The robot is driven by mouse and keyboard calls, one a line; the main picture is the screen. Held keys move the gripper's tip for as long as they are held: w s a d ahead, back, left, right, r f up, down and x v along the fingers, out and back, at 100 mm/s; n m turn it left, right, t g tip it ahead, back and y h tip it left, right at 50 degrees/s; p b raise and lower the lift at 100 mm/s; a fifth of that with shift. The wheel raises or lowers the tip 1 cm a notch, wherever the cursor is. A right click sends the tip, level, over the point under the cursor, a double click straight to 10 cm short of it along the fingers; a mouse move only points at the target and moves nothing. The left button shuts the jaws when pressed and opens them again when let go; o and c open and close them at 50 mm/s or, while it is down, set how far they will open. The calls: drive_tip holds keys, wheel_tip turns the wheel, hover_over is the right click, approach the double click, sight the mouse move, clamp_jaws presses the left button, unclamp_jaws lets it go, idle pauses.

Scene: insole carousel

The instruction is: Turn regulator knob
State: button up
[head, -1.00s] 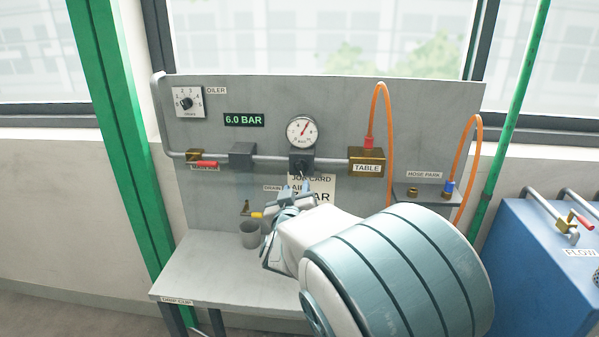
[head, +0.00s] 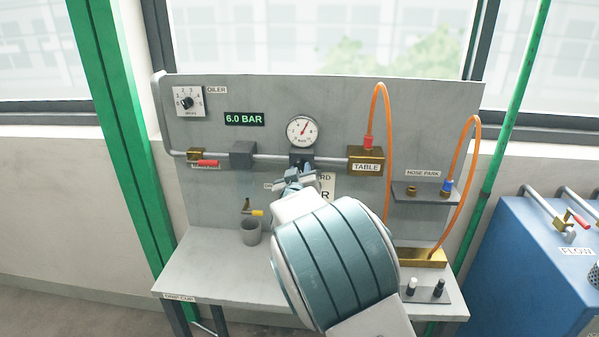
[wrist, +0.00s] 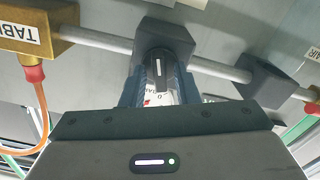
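The dark regulator block (head: 301,158) sits on the grey pipe under the round pressure gauge (head: 302,131). Its black knob (wrist: 158,66) has a white pointer line and shows in the wrist view, on the underside of the block (wrist: 165,34). My gripper (head: 295,181) is just below the block in the head view. In the wrist view my gripper (wrist: 160,92) is open, with one finger on each side of the knob's lower end. I cannot tell whether either finger touches it. The green display (head: 244,119) reads 6.0 BAR.
A brass TABLE block (head: 366,161) with an orange hose (head: 389,150) is right of the regulator. A grey block (head: 242,155) and red-handled valve (head: 207,163) are left. A job card (head: 327,187) is partly hidden behind my arm. A cup (head: 250,232) stands on the bench.

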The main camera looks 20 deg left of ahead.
clamp_jaws()
drive_tip(key=shift+f, duration=0.1)
drive_tip(key=m+b, duration=0.3)
drive_tip(key=b, duration=0.1)
drive_tip(key=shift+f, duration=0.15)
drive_tip(key=m+b, duration=0.3)
drive_tip(key=shift+m+b, duration=0.35)
drive_tip(key=shift+m, duration=0.05)
drive_tip(key=shift+r+m+b, duration=0.2)
drive_tip(key=shift+m+b, duration=0.2)
drive_tip(key=shift+m, duration=0.1)
drive_tip(key=shift+o, duration=1.5)
unclamp_jaws()
